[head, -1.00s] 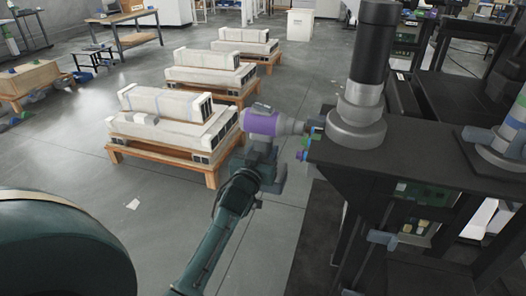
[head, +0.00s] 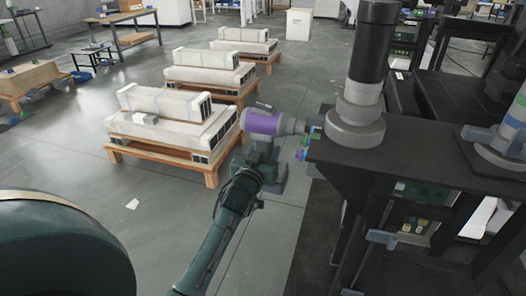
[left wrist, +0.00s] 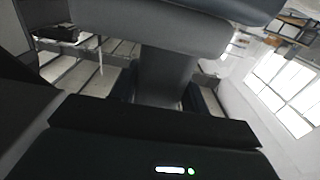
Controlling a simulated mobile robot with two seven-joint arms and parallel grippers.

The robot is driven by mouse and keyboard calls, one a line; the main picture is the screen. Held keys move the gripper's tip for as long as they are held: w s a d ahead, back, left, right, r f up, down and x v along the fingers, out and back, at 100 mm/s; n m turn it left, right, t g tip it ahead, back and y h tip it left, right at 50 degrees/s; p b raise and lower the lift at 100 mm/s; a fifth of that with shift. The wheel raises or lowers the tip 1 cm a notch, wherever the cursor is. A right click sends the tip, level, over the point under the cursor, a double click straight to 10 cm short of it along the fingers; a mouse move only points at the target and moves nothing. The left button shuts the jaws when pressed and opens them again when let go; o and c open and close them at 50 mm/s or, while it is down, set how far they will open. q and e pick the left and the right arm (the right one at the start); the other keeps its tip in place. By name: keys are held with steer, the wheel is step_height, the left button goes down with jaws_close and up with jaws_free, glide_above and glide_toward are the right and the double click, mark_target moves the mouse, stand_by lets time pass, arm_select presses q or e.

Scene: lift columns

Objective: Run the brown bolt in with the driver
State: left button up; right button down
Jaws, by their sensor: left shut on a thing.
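The driver (head: 262,123) has a purple body and a grey nose that points right, toward the left edge of the dark column stand. My left gripper (head: 264,153) is shut on its handle, below the body. In the left wrist view the driver's grey underside and handle (left wrist: 165,72) fill the upper middle, between my fingers. Small coloured bolt heads (head: 303,151), blue, green and purple, show at the stand's edge just below the nose. I cannot make out the brown bolt, nor whether the nose touches a bolt. My right gripper is not in view.
The dark stand (head: 420,158) carries a grey and black column (head: 366,75) close to the driver's right. Wooden pallets with pale wrapped columns (head: 170,118) stand to the left. Bare grey floor (head: 150,235) lies open around my left arm.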

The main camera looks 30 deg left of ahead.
mark_target(254, 148)
arm_select(q)
steer(key=shift+w+d+r, duration=0.15)
steer(key=shift+d+r, duration=0.1)
steer(key=shift+d, duration=0.25)
stand_by(0.4)
steer(key=shift+p, duration=0.3)
stand_by(0.6)
steer(key=shift+w+d+p, duration=0.2)
steer(key=shift+d+p, duration=0.45)
steer(key=shift+p, duration=0.1)
stand_by(1.9)
steer(key=shift+a, duration=0.15)
steer(key=shift+s+a+p, duration=0.2)
steer(key=shift+a+p, duration=0.1)
steer(key=shift+a, duration=0.5)
steer(key=shift+s+a+p, duration=0.2)
steer(key=shift+a+p, duration=0.15)
steer(key=shift+a, duration=0.45)
steer(key=shift+s+a+p, duration=0.2)
steer(key=shift+a+p, duration=0.1)
steer(key=shift+a, duration=0.5)
steer(key=shift+s+a+p, duration=0.25)
steer(key=shift+a+p, duration=0.05)
steer(key=shift+a, duration=0.7)
steer(key=shift+s+a+p, duration=0.25)
steer(key=shift+a+p, duration=0.05)
steer(key=shift+a, duration=0.65)
